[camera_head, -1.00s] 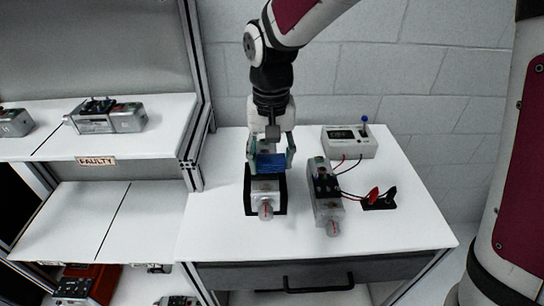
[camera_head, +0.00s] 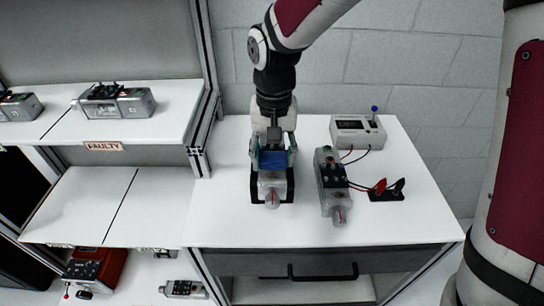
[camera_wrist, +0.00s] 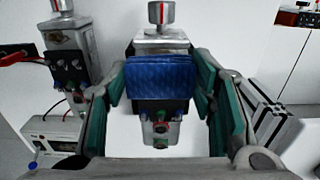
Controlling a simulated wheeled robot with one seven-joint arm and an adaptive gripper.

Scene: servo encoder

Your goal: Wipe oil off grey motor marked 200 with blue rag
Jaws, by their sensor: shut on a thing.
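The blue rag (camera_head: 273,159) is folded and held between the green-padded fingers of my gripper (camera_head: 272,157). In the wrist view, the rag (camera_wrist: 160,78) spans the gap between the fingers. It lies across the middle of a grey motor (camera_head: 271,187), and I cannot tell how firmly it touches. The motor sits in a black cradle on the white table (camera_head: 225,215), its shaft end toward the front. In the wrist view, the motor (camera_wrist: 160,46) shows on both sides of the rag. The 200 mark is not legible, and no oil can be made out.
A second grey motor (camera_head: 332,180) lies just to the right, wired to red and black clips (camera_head: 386,190). A meter box (camera_head: 357,131) stands behind it. A shelf marked FAULTY (camera_head: 103,147) is at the left. The table's front is clear.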

